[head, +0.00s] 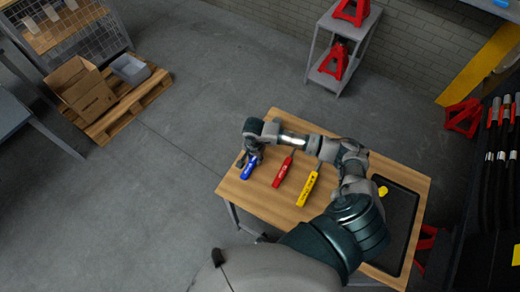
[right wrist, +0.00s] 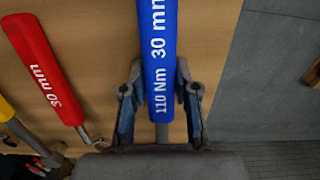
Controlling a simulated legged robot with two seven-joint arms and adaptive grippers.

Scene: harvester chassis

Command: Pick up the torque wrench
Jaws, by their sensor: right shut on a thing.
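Three tools with coloured handles lie side by side on the wooden table. The blue torque wrench (head: 249,168) is at the left end; its handle (right wrist: 158,60) reads "110 Nm 30 mm" in the right wrist view. The red wrench (head: 283,171) is in the middle, and it shows at the left of the right wrist view (right wrist: 45,68). The yellow wrench (head: 308,190) is to its right. My right gripper (head: 251,158) is over the blue wrench; its fingers (right wrist: 160,90) are on either side of the shaft and lower handle, shut on it. My left gripper is not seen.
The wooden table (head: 252,208) has a black tray (head: 401,225) with a small yellow item at the right. A grey stand (head: 330,55) with red jacks is behind. A pallet (head: 130,105) with boxes is far left. Grey floor lies open left of the table.

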